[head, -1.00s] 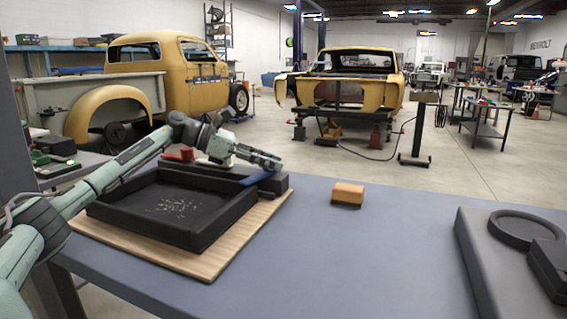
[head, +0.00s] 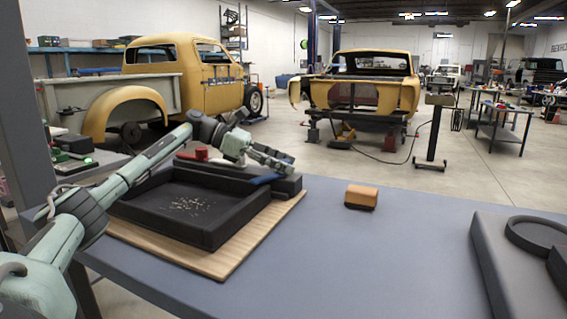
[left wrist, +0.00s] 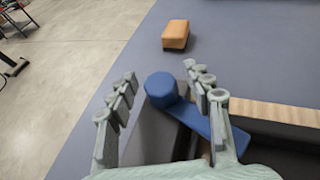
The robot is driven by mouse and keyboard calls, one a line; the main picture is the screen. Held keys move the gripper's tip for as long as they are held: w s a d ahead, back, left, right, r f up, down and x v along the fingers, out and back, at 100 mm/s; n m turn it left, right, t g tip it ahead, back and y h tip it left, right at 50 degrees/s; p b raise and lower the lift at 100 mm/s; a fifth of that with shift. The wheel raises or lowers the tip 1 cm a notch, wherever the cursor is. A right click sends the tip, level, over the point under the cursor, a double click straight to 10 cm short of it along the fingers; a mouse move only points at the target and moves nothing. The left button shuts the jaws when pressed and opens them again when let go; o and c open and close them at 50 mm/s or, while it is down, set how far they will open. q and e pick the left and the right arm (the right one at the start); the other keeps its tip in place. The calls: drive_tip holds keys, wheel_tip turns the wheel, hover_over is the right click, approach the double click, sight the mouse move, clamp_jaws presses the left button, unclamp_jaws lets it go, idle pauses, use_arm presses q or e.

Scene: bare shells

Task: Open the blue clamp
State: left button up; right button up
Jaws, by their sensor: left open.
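The blue clamp (left wrist: 205,120) shows in the left wrist view as a flat blue bar with a round blue knob (left wrist: 161,88) at its far end. In the head view a strip of the blue clamp (head: 264,179) shows at the dark block on the tray's back edge, partly hidden by my gripper. My left gripper (head: 283,161) is open just above it. In the left wrist view the left gripper's fingers (left wrist: 160,82) stand apart on either side of the knob, with no visible grip on it. My right gripper is in neither view.
A black tray (head: 222,238) with pale bits inside lies on a wooden board (head: 262,236) on the blue-grey table (head: 370,265). An orange-brown block (head: 361,196) stands beyond, with bare table around it. A grey slab (head: 492,262) with dark parts is at the right.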

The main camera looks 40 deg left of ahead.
use_arm(q)
drive_tip(key=v, duration=1.2)
